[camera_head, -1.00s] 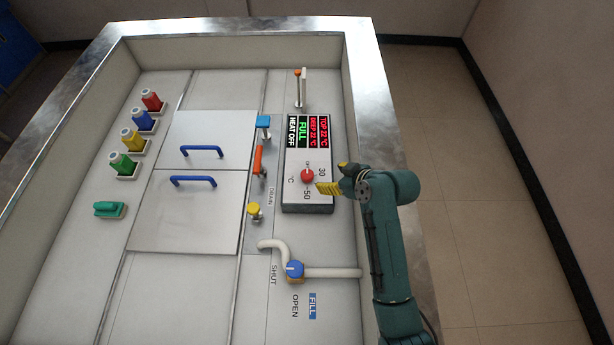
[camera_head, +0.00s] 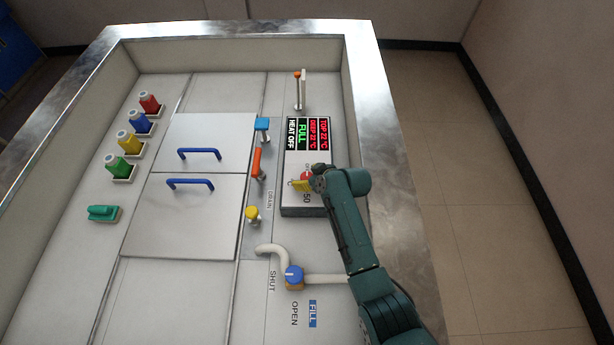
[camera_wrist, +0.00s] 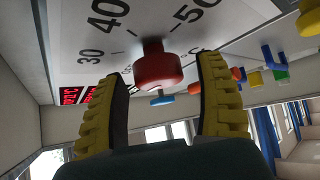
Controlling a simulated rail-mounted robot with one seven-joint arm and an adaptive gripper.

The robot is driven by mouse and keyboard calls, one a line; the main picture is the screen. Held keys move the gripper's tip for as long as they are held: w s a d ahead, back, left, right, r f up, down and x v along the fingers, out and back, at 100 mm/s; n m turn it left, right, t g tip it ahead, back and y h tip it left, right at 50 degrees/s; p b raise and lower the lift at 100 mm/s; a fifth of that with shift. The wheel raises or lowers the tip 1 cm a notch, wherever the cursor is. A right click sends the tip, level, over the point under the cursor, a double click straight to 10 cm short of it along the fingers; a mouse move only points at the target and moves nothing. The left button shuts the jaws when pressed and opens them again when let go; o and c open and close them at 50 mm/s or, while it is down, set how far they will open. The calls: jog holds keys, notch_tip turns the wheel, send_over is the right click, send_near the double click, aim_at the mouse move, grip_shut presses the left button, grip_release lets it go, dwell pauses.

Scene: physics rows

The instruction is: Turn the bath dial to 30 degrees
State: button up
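The bath dial is a red knob (camera_head: 307,175) on the grey control box (camera_head: 289,196), mostly covered by my gripper in the head view. In the wrist view the red knob (camera_wrist: 158,66) stands on the panel with the marks 30, 40 and 50 around it. Its pointer is not clear to me. My gripper (camera_head: 301,185) has two yellow ribbed fingers. In the wrist view my gripper (camera_wrist: 160,85) is open, with one finger on each side of the knob and a visible gap on both sides.
The box's display (camera_head: 308,134) reads FULL, HEAT OFF and 22 °C twice. Blue (camera_head: 262,125), orange (camera_head: 257,163) and yellow (camera_head: 253,213) handles stand left of the box. A blue fill valve (camera_head: 294,275) sits on a pipe below. Colored bottles stand far left.

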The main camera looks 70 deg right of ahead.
jog(key=c, duration=1.1)
jog(key=shift+a+m+p, duration=0.1)
jog(key=shift+m+p, duration=0.2)
jog(key=shift+m, duration=0.1)
jog(key=shift+m+g+h+p, duration=0.4)
jog(key=shift+m+h+p, duration=0.1)
jog(key=shift+m+h, duration=0.35)
jog(key=m, duration=0.1)
jog(key=m+g+h, duration=0.1)
jog(key=shift+f+m+h+b, duration=0.25)
jog(key=shift+m+b, duration=0.1)
jog(key=shift+b, duration=0.05)
jog(key=m+g+b, duration=0.1)
jog(key=b, duration=0.1)
jog(key=m+g+h+b, duration=0.1)
jog(key=m+b, duration=0.1)
jog(key=shift+f+m+g, duration=0.2)
jog(key=shift+m+g, duration=0.1)
jog(key=shift+g, duration=0.1)
jog(key=m+g+h+b, duration=0.1)
jog(key=m+g+b, duration=0.1)
jog(key=m+b, duration=0.1)
jog(key=shift+r+b, duration=0.15)
jog(key=shift+b, duration=0.4)
jog(key=shift+g, duration=0.3)
jog(key=o, duration=1.2)
jog(key=shift+r, duration=0.25)
